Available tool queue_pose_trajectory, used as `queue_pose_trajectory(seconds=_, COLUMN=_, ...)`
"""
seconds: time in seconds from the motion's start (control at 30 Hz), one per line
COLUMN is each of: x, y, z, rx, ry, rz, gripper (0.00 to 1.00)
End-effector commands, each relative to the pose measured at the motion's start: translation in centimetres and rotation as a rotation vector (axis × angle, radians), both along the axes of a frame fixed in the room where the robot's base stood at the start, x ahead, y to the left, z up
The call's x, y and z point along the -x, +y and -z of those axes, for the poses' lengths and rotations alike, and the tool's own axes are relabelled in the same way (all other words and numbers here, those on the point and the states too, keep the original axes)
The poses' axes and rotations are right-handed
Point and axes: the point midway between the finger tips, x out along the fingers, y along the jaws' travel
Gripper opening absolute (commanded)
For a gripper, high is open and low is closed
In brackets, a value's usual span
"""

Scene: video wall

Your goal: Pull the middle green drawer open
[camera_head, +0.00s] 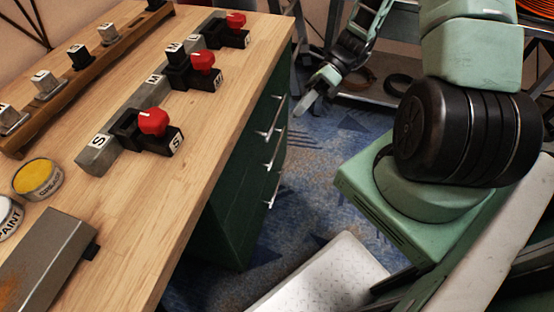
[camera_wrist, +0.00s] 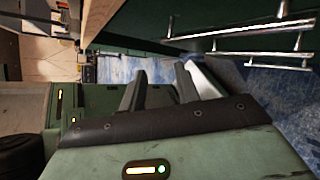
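A dark green drawer cabinet (camera_head: 233,205) stands under the wooden bench top. Its drawers look shut, with three silver bar handles on the front. The middle drawer's handle (camera_head: 272,152) lies between the upper and lower ones; it also shows in the wrist view (camera_wrist: 262,47). My gripper (camera_head: 306,104) is to the right of the handles in the head view, apart from them. In the wrist view its two dark fingers (camera_wrist: 160,72) stand apart with nothing between them, and the handles are at the upper right.
The wooden bench top (camera_head: 215,110) holds red-knobbed black clamps (camera_head: 153,122), grey blocks, a yellow paint tin (camera_head: 38,178) and a grey box (camera_head: 45,262). A shelf rack (camera_head: 385,95) stands behind my arm.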

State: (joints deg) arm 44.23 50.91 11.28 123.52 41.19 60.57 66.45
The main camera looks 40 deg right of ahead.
Motion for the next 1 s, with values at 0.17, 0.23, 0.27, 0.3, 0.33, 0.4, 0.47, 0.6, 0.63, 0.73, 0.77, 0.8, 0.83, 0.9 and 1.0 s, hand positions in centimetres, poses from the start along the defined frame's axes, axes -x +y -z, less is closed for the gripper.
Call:
queue_pose_trajectory(seconds=0.17, x=1.2, y=-6.7, z=9.9, rx=-0.206, ry=0.332, rz=0.486, gripper=0.32)
queue_pose_trajectory(seconds=0.23, x=1.9, y=-8.6, z=12.3, rx=-0.284, ry=0.43, rz=0.62, gripper=0.32)
queue_pose_trajectory(seconds=0.27, x=2.1, y=-9.2, z=13.1, rx=-0.315, ry=0.464, rz=0.666, gripper=0.32)
queue_pose_trajectory(seconds=0.3, x=2.5, y=-9.9, z=14.1, rx=-0.352, ry=0.505, rz=0.72, gripper=0.32)
queue_pose_trajectory(seconds=0.33, x=2.7, y=-10.4, z=14.7, rx=-0.374, ry=0.529, rz=0.752, gripper=0.32)
queue_pose_trajectory(seconds=0.4, x=3.1, y=-11.2, z=15.6, rx=-0.415, ry=0.57, rz=0.807, gripper=0.32)
queue_pose_trajectory(seconds=0.47, x=3.2, y=-11.4, z=16.0, rx=-0.435, ry=0.59, rz=0.831, gripper=0.32)
queue_pose_trajectory(seconds=0.6, x=2.9, y=-10.9, z=16.2, rx=-0.447, ry=0.602, rz=0.843, gripper=0.32)
queue_pose_trajectory(seconds=0.63, x=2.7, y=-10.6, z=16.3, rx=-0.445, ry=0.601, rz=0.842, gripper=0.32)
queue_pose_trajectory(seconds=0.73, x=1.9, y=-9.1, z=16.5, rx=-0.444, ry=0.601, rz=0.839, gripper=0.32)
queue_pose_trajectory(seconds=0.77, x=1.6, y=-8.7, z=16.6, rx=-0.445, ry=0.602, rz=0.838, gripper=0.32)
queue_pose_trajectory(seconds=0.8, x=1.2, y=-8.0, z=16.8, rx=-0.445, ry=0.6, rz=0.837, gripper=0.32)
queue_pose_trajectory(seconds=0.83, x=0.9, y=-7.5, z=16.9, rx=-0.444, ry=0.601, rz=0.838, gripper=0.32)
queue_pose_trajectory(seconds=0.9, x=0.2, y=-6.1, z=17.2, rx=-0.444, ry=0.601, rz=0.836, gripper=0.32)
queue_pose_trajectory(seconds=1.0, x=-0.9, y=-4.4, z=17.6, rx=-0.445, ry=0.6, rz=0.837, gripper=0.32)
